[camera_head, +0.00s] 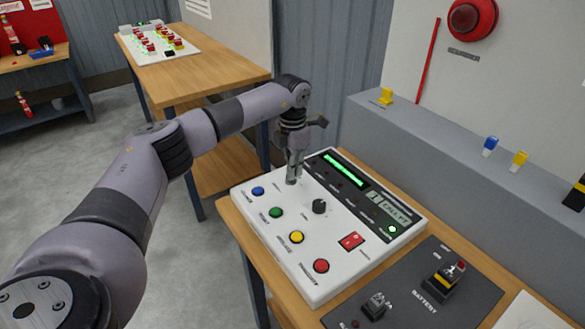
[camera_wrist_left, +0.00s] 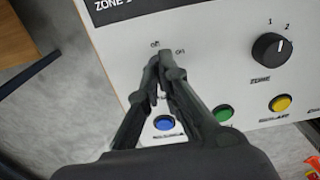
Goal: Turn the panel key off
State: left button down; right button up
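The white control panel (camera_head: 330,215) lies on a wooden bench and also shows in the left wrist view (camera_wrist_left: 120,55). Its key switch spot has small "off" and "on" labels, near the blue button (camera_wrist_left: 164,123). My left gripper (camera_head: 292,181) points down at this spot. In the left wrist view its fingertips (camera_wrist_left: 160,62) are nearly together, just below the labels. They cover the panel key, so its angle is hidden. The fingers look closed on the key. My right gripper is not in view.
The panel also has a black zone knob (camera_head: 319,206), green (camera_head: 276,212), yellow (camera_head: 296,237) and red (camera_head: 321,266) buttons, and a red rocker switch (camera_head: 351,241). A dark battery plate (camera_head: 415,290) lies in front. A grey ledge (camera_head: 440,145) runs behind the bench.

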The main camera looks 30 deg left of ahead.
pick_arm(q)
jog(key=shift+r, duration=0.1)
jog(key=c, duration=1.8)
grip_release()
notch_tip(320, 180, up, 12)
